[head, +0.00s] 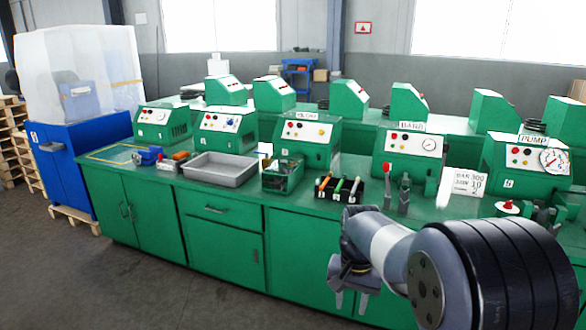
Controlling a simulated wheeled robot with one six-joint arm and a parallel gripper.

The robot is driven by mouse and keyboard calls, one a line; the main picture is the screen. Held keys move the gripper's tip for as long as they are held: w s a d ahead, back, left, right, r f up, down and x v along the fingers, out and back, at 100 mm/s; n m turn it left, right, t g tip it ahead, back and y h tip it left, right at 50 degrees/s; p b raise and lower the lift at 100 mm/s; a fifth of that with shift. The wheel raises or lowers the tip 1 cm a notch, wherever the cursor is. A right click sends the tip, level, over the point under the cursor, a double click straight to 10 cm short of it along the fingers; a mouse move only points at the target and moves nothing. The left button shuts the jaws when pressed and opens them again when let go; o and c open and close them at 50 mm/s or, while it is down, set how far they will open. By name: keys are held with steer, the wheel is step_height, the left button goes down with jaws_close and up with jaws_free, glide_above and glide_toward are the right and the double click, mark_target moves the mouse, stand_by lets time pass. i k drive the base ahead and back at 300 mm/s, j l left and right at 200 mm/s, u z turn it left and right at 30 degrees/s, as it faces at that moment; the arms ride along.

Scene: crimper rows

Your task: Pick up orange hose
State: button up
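A slim orange piece (325,183), which looks like the orange hose, leans in a small black holder (326,197) on the green bench. It stands left of a green piece (340,185) and a pale one (355,186). Its lower end is hidden by the holder. My gripper (350,298) hangs in front of the bench cabinets, below and nearer than the holder. Its two fingers point down and are apart, with nothing seen between them.
A blue cabinet (68,165) stands left. Floor in front is clear.

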mark_target(327, 178)
steer(key=i+l, duration=0.1)
steer(key=i, duration=1.35)
steer(key=i+l, duration=0.15)
steer(key=i, duration=1.25)
